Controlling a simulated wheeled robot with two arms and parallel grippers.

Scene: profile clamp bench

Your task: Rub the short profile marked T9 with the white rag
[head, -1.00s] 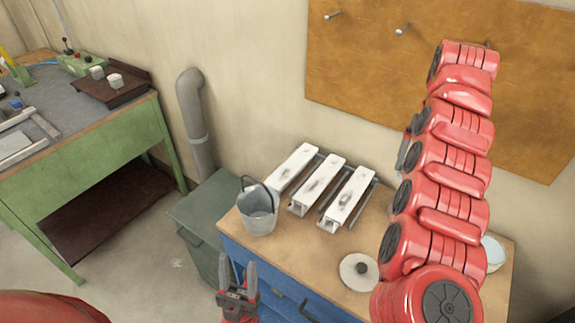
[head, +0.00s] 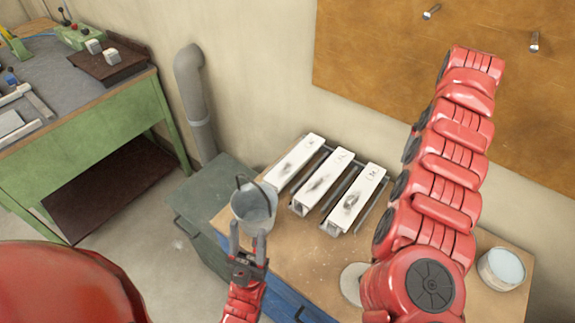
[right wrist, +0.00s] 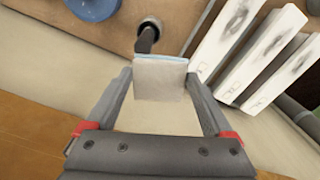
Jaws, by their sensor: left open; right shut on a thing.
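Three short white profiles with dark smudges lie side by side on the bench: the left one (head: 297,160), the middle one (head: 322,183) and the right one (head: 355,198). Their small marks are too blurred to tell which is T9. My right gripper (right wrist: 160,82) is shut on the white rag (right wrist: 160,78), a pale folded piece between its fingers. In the right wrist view the rag is left of the profiles. My right arm hides that gripper in the head view. My left gripper (head: 248,232) is open and empty, its fingertips at the bucket's front.
A grey bucket (head: 254,205) stands left of the profiles. A pale round lid (head: 352,281) is partly behind my right arm. A tub with pale blue contents (head: 502,267) is at the bench's right end. A green table (head: 95,135) stands far left.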

